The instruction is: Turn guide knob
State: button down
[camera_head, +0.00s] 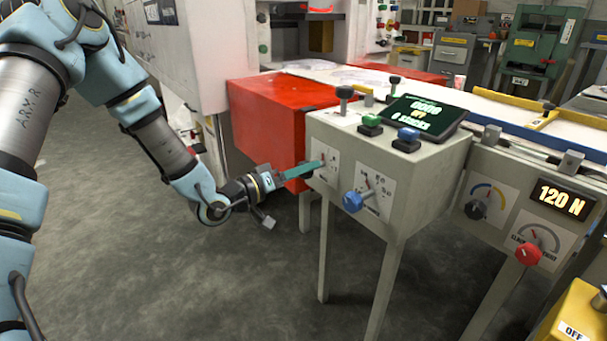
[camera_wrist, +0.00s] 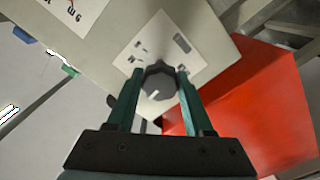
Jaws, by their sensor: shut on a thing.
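The grey control box (camera_head: 410,187) stands in the middle of the head view. In the wrist view a dark grey faceted knob (camera_wrist: 160,85) with a light mark sits on a white label plate (camera_wrist: 150,50) on the box (camera_wrist: 110,45). My gripper (camera_wrist: 158,78) has its two green fingers on either side of this knob, shut on it. In the head view my gripper (camera_head: 318,164) reaches the left plate on the box's front, and its fingers hide the knob there. A blue knob (camera_head: 353,201) is on the plate to the right.
A red housing (camera_head: 270,125) stands close behind my gripper and also fills the right of the wrist view (camera_wrist: 250,110). Buttons and a display (camera_head: 423,115) are on top of the box. A red knob (camera_head: 528,254) is farther right. Floor in front is clear.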

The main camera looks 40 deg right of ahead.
jog(key=m+b, duration=0.1)
jog(key=m, duration=0.2)
jog(key=m+b, duration=0.2)
jog(key=m, duration=0.1)
jog(key=shift+f+m+b, duration=0.2)
jog(key=shift+m+b, duration=0.1)
jog(key=m+b, duration=0.3)
jog(key=m, duration=0.2)
jog(key=shift+b, duration=0.35)
jog(key=shift+r, duration=0.1)
jog(key=shift+c, duration=1.4)
grip_release()
jog(key=shift+r, duration=0.1)
jog(key=a+p, duration=0.1)
jog(key=a, duration=1)
jog(key=shift+w, duration=0.25)
